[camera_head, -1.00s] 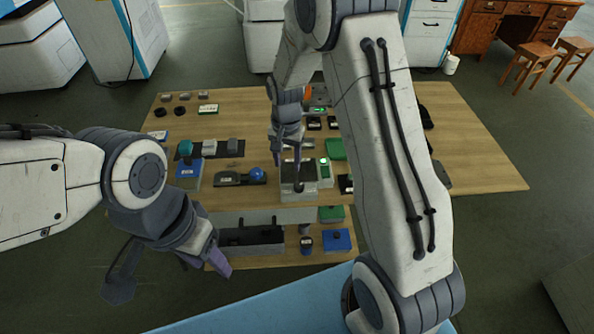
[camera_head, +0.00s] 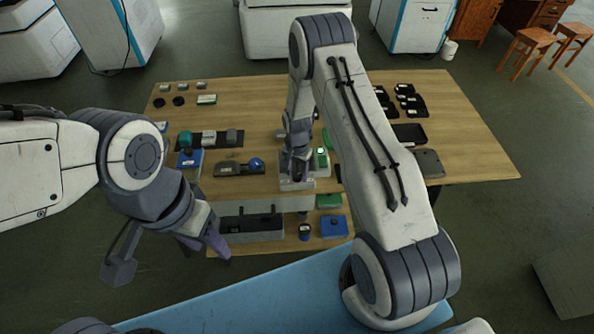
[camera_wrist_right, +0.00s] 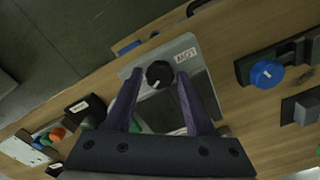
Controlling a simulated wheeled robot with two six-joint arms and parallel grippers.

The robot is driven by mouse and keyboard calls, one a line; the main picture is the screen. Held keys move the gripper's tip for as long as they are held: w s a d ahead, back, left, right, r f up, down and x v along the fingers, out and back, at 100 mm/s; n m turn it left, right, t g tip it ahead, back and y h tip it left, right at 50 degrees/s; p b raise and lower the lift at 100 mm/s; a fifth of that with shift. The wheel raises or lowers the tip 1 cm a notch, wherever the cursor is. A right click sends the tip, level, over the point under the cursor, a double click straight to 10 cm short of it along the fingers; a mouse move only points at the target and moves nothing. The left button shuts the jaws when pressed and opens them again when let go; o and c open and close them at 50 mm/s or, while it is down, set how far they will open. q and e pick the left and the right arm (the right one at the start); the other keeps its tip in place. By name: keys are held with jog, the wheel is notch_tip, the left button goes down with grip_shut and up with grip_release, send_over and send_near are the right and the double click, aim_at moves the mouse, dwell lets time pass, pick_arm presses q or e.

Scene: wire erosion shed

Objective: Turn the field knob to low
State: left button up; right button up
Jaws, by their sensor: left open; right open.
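The pointer line aims toward the picture's lower left. The fingertips of my right gripper (camera_wrist_right: 160,78) are open on either side of the knob; I cannot tell whether they touch it. In the head view the right gripper (camera_head: 296,172) is over the grey device (camera_head: 286,186) and hides its knob. My left gripper (camera_head: 204,244) is open and empty, low at the left, in front of the table.
A blue-knobbed dark device (camera_head: 240,168) stands left of the grey device, and a green-screened meter (camera_head: 321,158) right beside it. Several black cases (camera_head: 408,100) lie at the back right. A lower shelf (camera_head: 270,242) holds a grey bin and blue boxes.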

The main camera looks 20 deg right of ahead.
jog(key=shift+f, duration=0.1)
grip_shut()
jog(key=shift+n, duration=0.4)
jog(key=shift+n+b, duration=0.8)
jog(key=shift+n, duration=0.2)
jog(key=n+b, duration=0.1)
jog(key=n, duration=0.3)
jog(key=shift+n+b, duration=0.3)
jog(key=shift+b, duration=0.1)
jog(key=n+b, duration=0.1)
jog(key=n, duration=0.3)
jog(key=shift+w+n+b, duration=0.1)
jog(key=shift+n+b, duration=0.35)
jog(key=shift+n, duration=1.25)
